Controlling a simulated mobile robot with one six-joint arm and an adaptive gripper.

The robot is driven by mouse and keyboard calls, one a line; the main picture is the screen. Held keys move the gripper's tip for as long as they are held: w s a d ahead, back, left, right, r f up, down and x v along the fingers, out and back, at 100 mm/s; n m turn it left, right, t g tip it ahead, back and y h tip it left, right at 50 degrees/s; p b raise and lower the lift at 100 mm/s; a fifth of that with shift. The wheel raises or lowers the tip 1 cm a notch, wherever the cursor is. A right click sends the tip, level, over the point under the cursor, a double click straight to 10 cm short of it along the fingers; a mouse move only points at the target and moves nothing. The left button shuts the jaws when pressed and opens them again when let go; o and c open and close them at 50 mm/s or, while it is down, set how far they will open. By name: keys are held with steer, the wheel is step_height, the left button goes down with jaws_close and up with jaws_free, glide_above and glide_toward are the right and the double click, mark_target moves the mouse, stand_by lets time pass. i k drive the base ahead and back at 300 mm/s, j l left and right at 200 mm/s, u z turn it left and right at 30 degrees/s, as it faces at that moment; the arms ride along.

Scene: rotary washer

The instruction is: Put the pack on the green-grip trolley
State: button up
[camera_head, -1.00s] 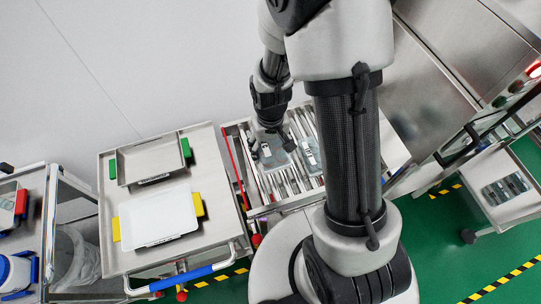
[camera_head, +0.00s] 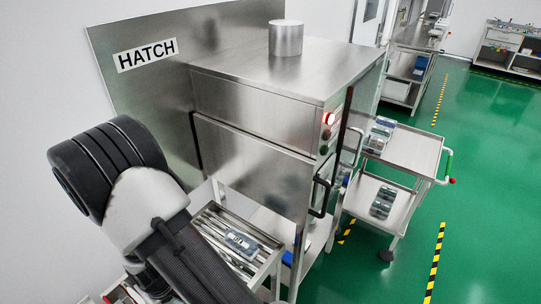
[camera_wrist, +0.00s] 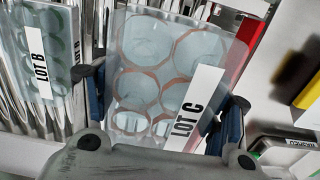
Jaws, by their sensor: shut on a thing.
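My gripper (camera_wrist: 165,112) is shut on a clear pack labelled LOT C (camera_wrist: 150,60), with one finger on each side of it. The pack shows several round cells with brownish rims. A second pack labelled LOT B (camera_wrist: 45,50) lies to its left on metal rollers. My gripper is out of the head view.
The steel washer (camera_head: 255,165) with a HATCH sign (camera_head: 146,54) behind it stands between the roller bed (camera_head: 215,222) and the trolley. A pack (camera_head: 241,244) lies on the rollers. Green floor (camera_head: 480,200) right of the trolley is clear. A yellow block (camera_wrist: 308,92) shows in the wrist view.

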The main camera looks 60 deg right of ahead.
mark_target(417, 150)
steer(key=k+z, duration=0.3)
steer(key=k+l+z, duration=0.1)
steer(key=k+z, duration=0.25)
steer(key=l+z, duration=0.1)
steer(key=z, duration=0.35)
steer(key=i+z, duration=0.15)
steer(key=z, duration=0.3)
steer(key=i+l+z, duration=0.1)
steer(key=z, duration=0.75)
steer(key=i+l, duration=0.15)
steer(key=i, duration=0.7)
steer(key=i+l, duration=0.15)
steer(key=i, duration=0.7)
steer(key=l+z, duration=0.05)
